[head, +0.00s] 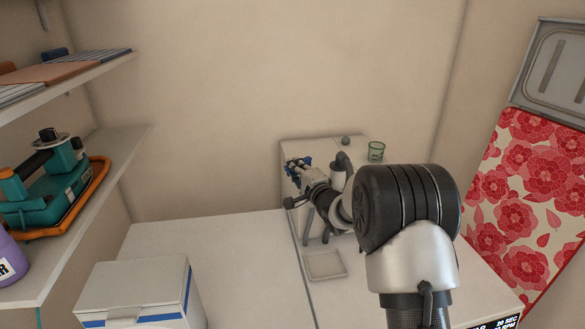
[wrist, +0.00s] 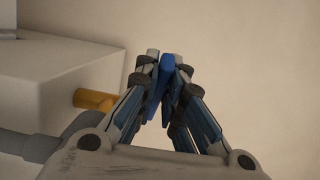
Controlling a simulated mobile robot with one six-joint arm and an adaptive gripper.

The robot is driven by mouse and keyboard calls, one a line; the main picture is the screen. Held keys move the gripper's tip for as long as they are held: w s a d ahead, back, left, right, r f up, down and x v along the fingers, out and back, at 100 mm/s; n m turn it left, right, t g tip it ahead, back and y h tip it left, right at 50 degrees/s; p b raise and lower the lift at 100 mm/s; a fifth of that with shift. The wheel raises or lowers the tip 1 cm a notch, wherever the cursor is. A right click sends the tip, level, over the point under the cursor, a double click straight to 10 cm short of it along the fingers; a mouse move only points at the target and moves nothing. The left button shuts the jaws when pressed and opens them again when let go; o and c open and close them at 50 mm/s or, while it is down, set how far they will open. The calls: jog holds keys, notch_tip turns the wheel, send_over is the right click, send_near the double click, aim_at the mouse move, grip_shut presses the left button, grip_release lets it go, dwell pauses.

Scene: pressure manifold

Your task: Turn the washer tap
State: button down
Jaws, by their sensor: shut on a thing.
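The washer tap shows in the wrist view as a brass stub (wrist: 94,99) coming out of the side of a white box (wrist: 62,75), with a blue handle (wrist: 166,72) to its right. My gripper (wrist: 166,62) is closed around the blue handle, with one finger on each side. The fingers hide the join between the brass part and the handle. In the head view my gripper (head: 297,166) is at the left part of the white box (head: 300,146) at the back. The tap is too small and covered to make out clearly there.
A small square tray (head: 324,265) lies on the white surface in front. A white-and-blue box (head: 135,285) stands at front left. Shelves (head: 120,150) line the left wall. A floral panel (head: 520,190) is at right.

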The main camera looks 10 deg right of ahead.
dwell(0.3)
jog(key=c, duration=1.7)
grip_release()
jog(key=v, duration=1.2)
jog(key=shift+c, duration=0.3)
